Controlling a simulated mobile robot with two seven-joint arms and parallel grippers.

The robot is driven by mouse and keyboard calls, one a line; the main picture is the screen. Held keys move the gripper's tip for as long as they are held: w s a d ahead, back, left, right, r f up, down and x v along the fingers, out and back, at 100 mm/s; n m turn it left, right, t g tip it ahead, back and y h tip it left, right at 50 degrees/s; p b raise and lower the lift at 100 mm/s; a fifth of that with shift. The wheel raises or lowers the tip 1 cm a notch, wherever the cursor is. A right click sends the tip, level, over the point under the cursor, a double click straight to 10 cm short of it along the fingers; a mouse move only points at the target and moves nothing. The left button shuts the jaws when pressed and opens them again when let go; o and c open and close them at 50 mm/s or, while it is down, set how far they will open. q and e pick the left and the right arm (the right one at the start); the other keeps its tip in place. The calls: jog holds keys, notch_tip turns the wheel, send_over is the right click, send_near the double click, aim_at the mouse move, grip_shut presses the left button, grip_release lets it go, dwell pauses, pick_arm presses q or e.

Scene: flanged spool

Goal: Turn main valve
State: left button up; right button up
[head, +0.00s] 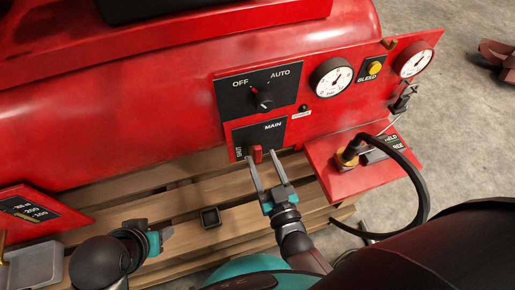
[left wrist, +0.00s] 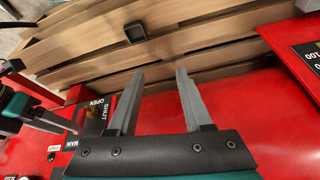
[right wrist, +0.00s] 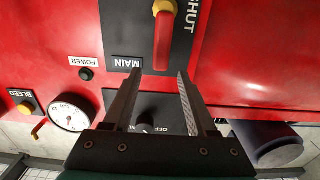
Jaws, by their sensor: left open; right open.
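The main valve has a small red handle (head: 257,154) on a black plate (head: 273,137) marked MAIN and SHUT, on the red machine. My right gripper (head: 262,158) is open in front of it, fingertips on either side of the handle's lower end in the head view. In the right wrist view the red and yellow handle (right wrist: 163,35) hangs just past the gap between the open fingers (right wrist: 159,74). Contact cannot be told. My left gripper (left wrist: 158,72) is open and empty, away from the valve. The left wrist view shows the valve plate (left wrist: 85,125) at left, marked OPEN and SHUT.
Above the valve is an OFF/AUTO knob (head: 264,99). Gauges (head: 331,77) and a yellow BLEED button (head: 374,67) sit to its right. A red shelf (head: 335,180) with a black hose (head: 421,190) juts out at right. Wooden pallet slats (head: 185,201) lie below.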

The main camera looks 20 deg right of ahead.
aim_at(259, 150)
jog(key=w+b, duration=0.1)
jog(key=w, duration=0.2)
jog(key=shift+w+a, duration=0.1)
jog(key=shift+w, duration=0.2)
pick_arm(q)
jog(key=shift+w+d+r+t+h, duration=0.4)
jog(key=shift+w+d+r+t, duration=0.3)
jog(key=shift+w+d, duration=0.05)
pick_arm(e)
jog(key=shift+w, duration=0.65)
jog(key=shift+c, duration=0.4)
grip_shut()
